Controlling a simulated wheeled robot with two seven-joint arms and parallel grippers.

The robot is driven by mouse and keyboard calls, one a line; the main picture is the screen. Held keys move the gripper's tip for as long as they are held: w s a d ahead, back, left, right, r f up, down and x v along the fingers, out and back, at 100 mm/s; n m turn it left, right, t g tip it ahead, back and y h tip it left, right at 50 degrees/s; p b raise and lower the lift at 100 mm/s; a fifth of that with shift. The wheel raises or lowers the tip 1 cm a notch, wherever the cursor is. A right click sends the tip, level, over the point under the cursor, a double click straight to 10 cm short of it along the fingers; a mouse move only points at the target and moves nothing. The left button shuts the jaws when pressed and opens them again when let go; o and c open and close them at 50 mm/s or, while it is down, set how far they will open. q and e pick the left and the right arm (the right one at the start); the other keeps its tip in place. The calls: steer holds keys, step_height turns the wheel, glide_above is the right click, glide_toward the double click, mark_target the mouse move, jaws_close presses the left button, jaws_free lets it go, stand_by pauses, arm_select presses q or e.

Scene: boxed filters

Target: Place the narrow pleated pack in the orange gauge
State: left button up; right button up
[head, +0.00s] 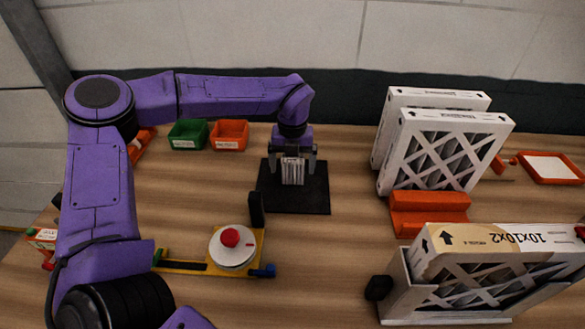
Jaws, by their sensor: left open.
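A small white pleated pack (293,171) stands upright on the black mat (310,200) at the middle back of the table. My left gripper (293,160) reaches down over it, with one finger on each side. Its jaws are open and the pack is between them; I cannot tell whether either finger touches it. An orange block with a raised back (430,212), which looks like the orange gauge, lies right of the mat and appears empty. My right gripper is not in view.
Two large boxed filters (440,150) stand behind the orange block. Another filter (500,240) sits in a grey holder at front right. A yellow fixture with a red-knobbed white dial (231,248) is in front of the mat. Green (188,134) and orange (229,134) bins stand behind.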

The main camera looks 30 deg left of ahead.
arm_select(q)
steer(key=c, duration=1.1)
